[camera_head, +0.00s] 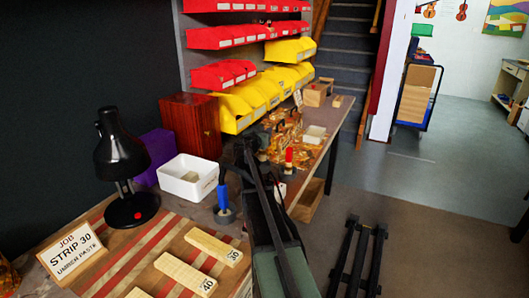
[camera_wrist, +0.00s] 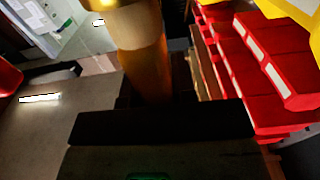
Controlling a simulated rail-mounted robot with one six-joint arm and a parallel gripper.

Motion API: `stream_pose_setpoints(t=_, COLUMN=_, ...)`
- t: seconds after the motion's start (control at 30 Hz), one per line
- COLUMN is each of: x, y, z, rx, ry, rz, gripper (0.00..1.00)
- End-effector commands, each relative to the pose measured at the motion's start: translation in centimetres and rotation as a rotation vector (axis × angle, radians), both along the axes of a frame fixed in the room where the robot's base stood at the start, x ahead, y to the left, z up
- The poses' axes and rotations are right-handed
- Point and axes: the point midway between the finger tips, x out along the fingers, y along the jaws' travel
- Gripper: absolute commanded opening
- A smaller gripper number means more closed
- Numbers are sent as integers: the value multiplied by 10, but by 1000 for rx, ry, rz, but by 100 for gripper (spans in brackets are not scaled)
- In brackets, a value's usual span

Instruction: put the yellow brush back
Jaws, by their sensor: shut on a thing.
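In the wrist view a yellow-brown cylindrical handle (camera_wrist: 140,50), which looks like the yellow brush, stands between the dark jaws of my gripper (camera_wrist: 150,105). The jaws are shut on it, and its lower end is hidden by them. In the head view my dark arm crosses the middle of the bench, and I cannot make out the gripper or yellow brush there. A blue-handled brush (camera_head: 222,195) stands upright in a dark round holder beside my arm. A red-handled one (camera_head: 289,158) stands farther back. No empty holder is clearly visible.
A white bin (camera_head: 188,180), a black lamp (camera_head: 120,160) and a job sign (camera_head: 72,250) stand at the left. Wooden strips (camera_head: 185,273) lie in front. Yellow bins (camera_head: 262,92) and red bins hang behind; red bins (camera_wrist: 265,75) also show in the wrist view.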

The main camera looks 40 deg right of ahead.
Motion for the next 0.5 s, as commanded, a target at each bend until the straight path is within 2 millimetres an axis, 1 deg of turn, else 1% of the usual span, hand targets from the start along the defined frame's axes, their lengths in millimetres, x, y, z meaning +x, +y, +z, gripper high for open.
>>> stream_pose_setpoints(t=0.07, x=0, y=0, z=-11, rx=0, ry=0, rz=0, gripper=2)
stream_pose_setpoints(t=0.2, x=0, y=0, z=-42, rx=0, ry=0, rz=0, gripper=2)
stream_pose_setpoints(t=0.23, x=0, y=0, z=-45, rx=0, ry=0, rz=0, gripper=2)
stream_pose_setpoints(t=0.4, x=0, y=0, z=-40, rx=0, ry=0, rz=0, gripper=2)
stream_pose_setpoints(t=0.5, x=0, y=0, z=-40, rx=0, ry=0, rz=0, gripper=2)
